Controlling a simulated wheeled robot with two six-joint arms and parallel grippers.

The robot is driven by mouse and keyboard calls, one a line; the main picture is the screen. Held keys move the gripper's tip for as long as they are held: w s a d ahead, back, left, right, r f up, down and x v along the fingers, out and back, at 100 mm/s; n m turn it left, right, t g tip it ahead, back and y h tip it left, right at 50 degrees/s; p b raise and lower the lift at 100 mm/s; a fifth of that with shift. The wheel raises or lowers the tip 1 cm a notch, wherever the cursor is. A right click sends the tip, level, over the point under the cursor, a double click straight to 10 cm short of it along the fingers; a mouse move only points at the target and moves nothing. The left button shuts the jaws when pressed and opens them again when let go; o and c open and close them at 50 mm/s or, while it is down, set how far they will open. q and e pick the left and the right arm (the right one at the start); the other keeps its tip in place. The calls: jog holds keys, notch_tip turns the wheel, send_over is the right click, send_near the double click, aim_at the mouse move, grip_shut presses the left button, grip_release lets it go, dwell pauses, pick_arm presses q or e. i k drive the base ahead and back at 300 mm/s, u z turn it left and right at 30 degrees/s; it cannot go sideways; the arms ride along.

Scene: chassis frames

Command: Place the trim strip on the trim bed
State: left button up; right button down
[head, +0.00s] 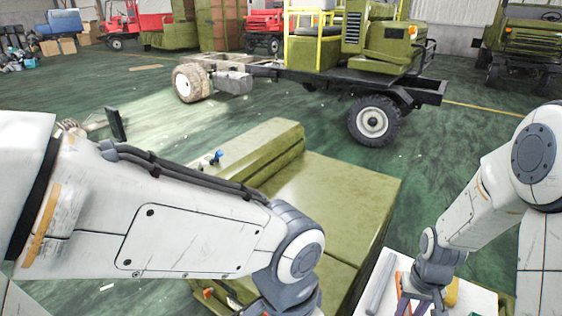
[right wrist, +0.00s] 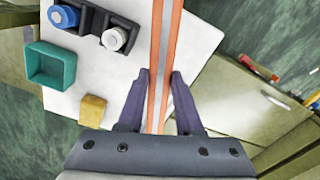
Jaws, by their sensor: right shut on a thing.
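The trim strip (right wrist: 165,50), long and thin with orange edges and a paler middle, runs between the purple fingers of my right gripper (right wrist: 165,80) in the right wrist view. The fingers are shut on it, and it extends away past their tips. In the head view my right gripper (head: 421,303) is at the bottom right, over the white tabletop; the strip is mostly hidden there. My left arm crosses the head view and its fingers are below the picture's edge. I cannot make out which surface is the trim bed.
The white tabletop (right wrist: 95,75) holds a teal open box (right wrist: 50,66), a yellow block (right wrist: 93,107) and a dark holder (right wrist: 97,30) with blue-capped and white-capped items. A large olive-green panelled body (head: 330,205) stands left of the table. A wheeled chassis (head: 345,85) is farther back.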

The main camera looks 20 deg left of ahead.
aim_at(191, 169)
jog(key=u, duration=2.85)
jog(key=i, duration=3.25)
jog(key=z, duration=3.15)
jog(key=i, duration=0.8)
jog(key=u, duration=0.05)
